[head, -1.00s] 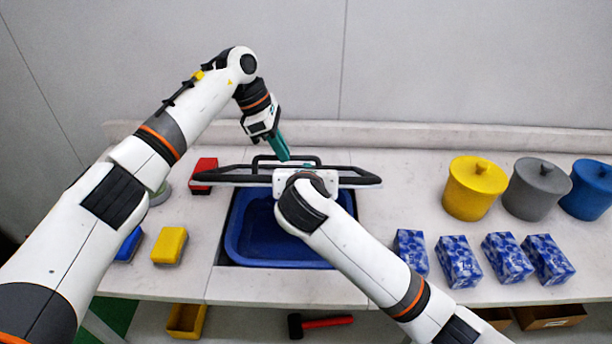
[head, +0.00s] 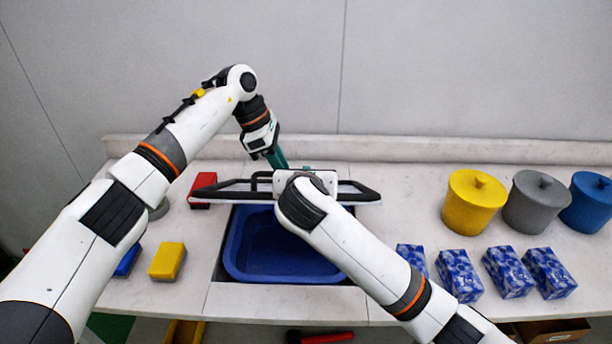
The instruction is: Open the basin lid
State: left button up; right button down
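The basin (head: 240,262) is a blue tub set into the counter, and most of its inside shows. Its lid (head: 232,193) is a flat panel with a black frame, seen nearly edge-on and tilted up over the basin's back edge. My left gripper (head: 279,160) has teal fingers and reaches down just behind the lid; its fingertips are partly hidden, so I cannot tell its opening. My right arm reaches to the middle of the lid. Its wrist covers the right gripper's fingers, so its hold on the lid is hidden.
Yellow (head: 474,203), grey (head: 538,203) and blue (head: 588,203) lidded pots stand at the right. Several blue patterned boxes (head: 508,272) stand before them. A red block (head: 202,190) and a yellow block (head: 167,262) lie left of the basin. A red-handled hammer (head: 325,338) lies below.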

pick_arm(q)
jog(key=shift+o, duration=1.1)
jog(key=shift+w+f, duration=0.15)
jog(key=shift+w, duration=0.1)
pick_arm(e)
jog(key=shift+w+f, duration=0.2)
jog(key=shift+w, duration=0.05)
pick_arm(q)
jog(key=shift+w, duration=0.15)
pick_arm(e)
jog(key=shift+w+f, duration=0.1)
jog(key=shift+w, duration=0.05)
